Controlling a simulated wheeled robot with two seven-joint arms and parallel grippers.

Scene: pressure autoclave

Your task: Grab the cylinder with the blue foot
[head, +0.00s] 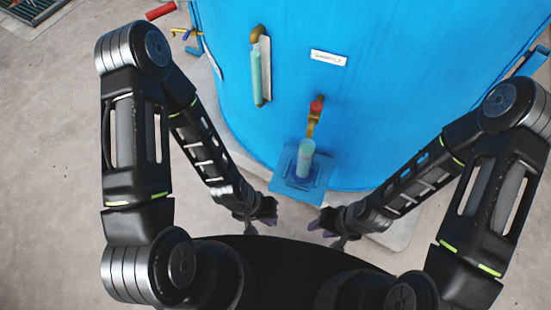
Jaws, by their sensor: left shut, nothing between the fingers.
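A clear, pale green cylinder (305,158) with a blue foot stands upright on a small blue shelf (283,184) at the front of the big blue tank, below a tap with a red handle (317,106). My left gripper (268,210) is shut and empty, in front of and below the shelf's left side, apart from the cylinder. My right gripper (320,224) is in front of and below the shelf's right side, also apart from the cylinder. Its fingers are small and dark, so I cannot tell whether they are open.
The blue tank (400,80) fills the upper middle and stands on a pale concrete base (400,237). A sight glass (258,75) and a white label (328,58) are on its wall. A red pipe (161,11) and a floor grate (30,10) lie at the upper left. The floor at left is clear.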

